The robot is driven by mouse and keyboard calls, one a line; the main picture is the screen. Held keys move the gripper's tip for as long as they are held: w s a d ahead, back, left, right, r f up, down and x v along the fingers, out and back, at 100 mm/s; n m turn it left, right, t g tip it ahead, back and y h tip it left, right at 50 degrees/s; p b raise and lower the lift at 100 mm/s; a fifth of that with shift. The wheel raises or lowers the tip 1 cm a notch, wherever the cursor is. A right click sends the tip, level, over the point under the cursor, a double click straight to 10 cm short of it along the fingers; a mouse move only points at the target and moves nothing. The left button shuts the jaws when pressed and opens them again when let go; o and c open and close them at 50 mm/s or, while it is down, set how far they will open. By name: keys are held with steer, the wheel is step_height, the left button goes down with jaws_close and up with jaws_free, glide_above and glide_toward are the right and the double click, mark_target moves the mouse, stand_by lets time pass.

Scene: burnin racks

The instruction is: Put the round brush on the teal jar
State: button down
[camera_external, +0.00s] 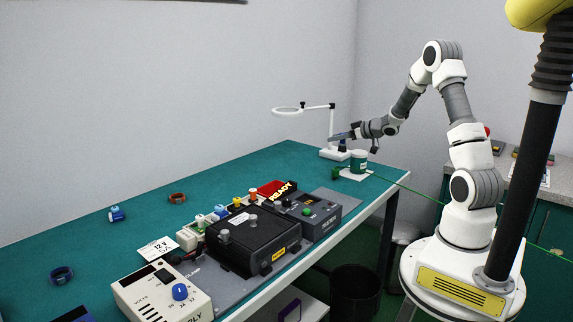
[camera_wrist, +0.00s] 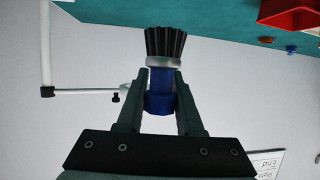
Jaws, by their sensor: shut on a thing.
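The round brush (camera_wrist: 165,44) has black bristles, a pale collar and a blue handle. In the wrist view my gripper (camera_wrist: 161,78) is shut on the blue handle, with the bristles sticking out beyond the fingertips. In the external view my gripper (camera_external: 345,135) is held above the far right part of the bench, a little left of and higher than the teal jar. The brush is too small there to make out clearly. The teal jar (camera_external: 358,163) stands upright with a white band, on a pale sheet near the bench's right edge. I cannot see the jar in the wrist view.
A white ring lamp (camera_external: 334,120) stands just behind my gripper; its arm shows in the wrist view (camera_wrist: 46,60). A small green block (camera_external: 337,173) lies left of the jar. A red bin (camera_external: 271,187) and several instruments fill the bench's middle. The bench's left part (camera_external: 130,240) is mostly clear.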

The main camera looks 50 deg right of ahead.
steer(key=s+d+r+m+h+p, duration=0.2)
steer(key=s+d+r, duration=0.25)
steer(key=d, duration=0.55)
steer(key=s+d+r+m+h+p, duration=0.1)
steer(key=s+d+r+h, duration=0.15)
steer(key=s+d, duration=0.5)
steer(key=shift+y, duration=0.25)
steer(key=w+a+f, duration=0.1)
steer(key=w+f, duration=0.1)
steer(key=w, duration=0.1)
steer(key=w+a+f+b, duration=0.1)
steer(key=w+f, duration=0.1)
steer(key=w, duration=0.2)
steer(key=w+a+f, duration=0.1)
steer(key=w+f, duration=0.2)
steer(key=w, duration=0.1)
steer(key=shift+w, duration=0.2)
steer(key=shift+f+b, duration=0.45)
steer(key=shift+f, duration=1.5)
steer(key=shift+f, duration=0.2)
steer(key=c, duration=0.6)
jaws_free()
steer(key=shift+o, duration=0.2)
steer(key=shift+r, duration=0.1)
